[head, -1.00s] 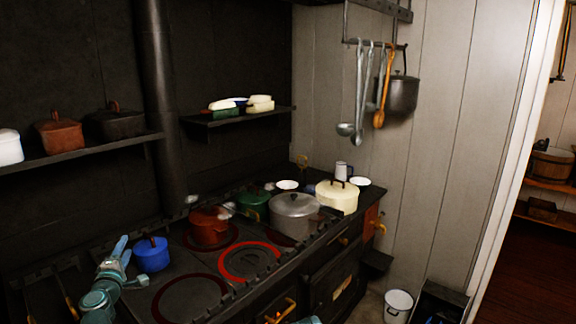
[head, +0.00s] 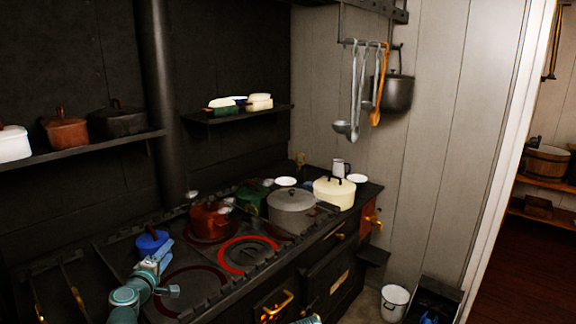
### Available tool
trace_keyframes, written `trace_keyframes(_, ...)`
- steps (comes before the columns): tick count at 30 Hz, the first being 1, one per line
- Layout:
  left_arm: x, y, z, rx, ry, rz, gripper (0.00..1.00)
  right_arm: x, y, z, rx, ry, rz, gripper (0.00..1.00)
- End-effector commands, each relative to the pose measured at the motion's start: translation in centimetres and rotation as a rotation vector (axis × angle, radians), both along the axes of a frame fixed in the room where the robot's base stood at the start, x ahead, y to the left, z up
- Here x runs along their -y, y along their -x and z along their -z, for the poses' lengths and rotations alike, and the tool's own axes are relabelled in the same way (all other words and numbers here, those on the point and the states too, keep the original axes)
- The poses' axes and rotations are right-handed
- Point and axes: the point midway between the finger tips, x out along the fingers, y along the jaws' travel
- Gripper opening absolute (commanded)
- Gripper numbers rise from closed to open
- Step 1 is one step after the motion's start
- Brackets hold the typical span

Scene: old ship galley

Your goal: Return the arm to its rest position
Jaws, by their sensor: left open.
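My left arm comes in at the lower left over the stove, with its teal left gripper (head: 163,252) in front of the blue pot (head: 150,241). The gripper is open and covers the lower right part of the pot in this view. Whether the two touch cannot be told. The blue pot stands at the stove's left side with its lid on. My right gripper is not seen; only a small piece of pale teal shows at the bottom edge.
The black stove (head: 195,290) carries an orange-red pot (head: 210,223), a green pot (head: 254,203), a grey pot (head: 290,213) and a cream pot (head: 334,193). Pots stand on the left wall shelf (head: 85,151). A white bucket (head: 395,302) is on the floor. The front burner is bare.

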Motion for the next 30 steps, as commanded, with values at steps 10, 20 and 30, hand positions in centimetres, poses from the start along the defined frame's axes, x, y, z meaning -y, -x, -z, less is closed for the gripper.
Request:
trace_keyframes(10,18.4,3.3,6.5,-0.237,-0.329,0.493,0.47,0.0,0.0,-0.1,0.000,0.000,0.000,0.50)
trace_keyframes(20,31.4,18.7,17.3,-0.716,-0.893,1.105,0.47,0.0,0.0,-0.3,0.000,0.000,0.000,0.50)
trace_keyframes(30,29.7,28.1,19.3,-1.108,-1.289,1.292,0.47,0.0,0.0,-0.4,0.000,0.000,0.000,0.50)
